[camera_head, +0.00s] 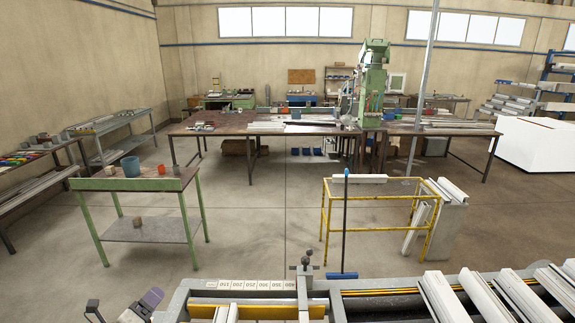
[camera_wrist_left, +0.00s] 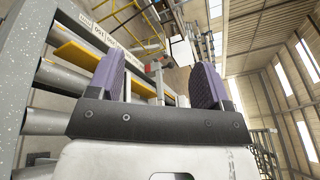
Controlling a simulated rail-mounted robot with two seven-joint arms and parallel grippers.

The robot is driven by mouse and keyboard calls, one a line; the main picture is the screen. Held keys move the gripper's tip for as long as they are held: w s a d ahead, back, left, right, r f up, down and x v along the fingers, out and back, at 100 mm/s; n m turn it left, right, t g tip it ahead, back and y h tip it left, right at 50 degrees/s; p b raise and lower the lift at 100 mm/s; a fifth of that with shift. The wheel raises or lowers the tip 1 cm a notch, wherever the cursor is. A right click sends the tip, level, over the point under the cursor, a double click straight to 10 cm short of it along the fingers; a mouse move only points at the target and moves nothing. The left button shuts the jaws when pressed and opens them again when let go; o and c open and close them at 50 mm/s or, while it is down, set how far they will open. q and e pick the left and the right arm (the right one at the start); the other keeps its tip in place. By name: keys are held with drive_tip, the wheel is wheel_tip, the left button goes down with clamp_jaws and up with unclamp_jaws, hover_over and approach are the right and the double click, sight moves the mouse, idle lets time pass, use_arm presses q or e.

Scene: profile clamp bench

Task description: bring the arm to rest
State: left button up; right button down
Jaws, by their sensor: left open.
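My left gripper (camera_head: 123,301) shows at the bottom left of the head view, beside the left end of the clamp bench (camera_head: 180,301). Its two purple-padded fingers stand apart in the wrist view (camera_wrist_left: 157,78), with nothing between them. The wrist view is strongly tilted and shows the bench's speckled grey frame (camera_wrist_left: 30,65) at left, apart from the fingers as far as I can tell. My right gripper is not in view.
A numbered scale (camera_head: 257,285) runs along the bench, with a clamp post (camera_head: 306,275) at its right. Several white profiles (camera_head: 446,298) lie across the bench at right. A green-legged table (camera_head: 135,183) and a yellow stand (camera_head: 378,197) stand beyond, with open floor between.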

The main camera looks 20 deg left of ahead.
use_arm(q)
drive_tip(key=s+d+f+n+g+h+p, duration=0.1)
drive_tip(key=s+d+f+n+g+p, duration=0.2)
drive_tip(key=s+d+n, duration=0.7)
drive_tip(key=s+d+f+n+g+h+p, duration=0.1)
drive_tip(key=s+d+f+n+g+p, duration=0.2)
drive_tip(key=s+d+n+g+p, duration=0.5)
drive_tip(key=s+d+n+g, duration=0.2)
drive_tip(key=s+d+n, duration=0.1)
drive_tip(key=s+d, duration=0.6)
drive_tip(key=shift+d+n+g, duration=0.3)
drive_tip(key=shift+d+g, duration=0.1)
drive_tip(key=shift+d, duration=1.35)
drive_tip(key=shift+s, duration=0.1)
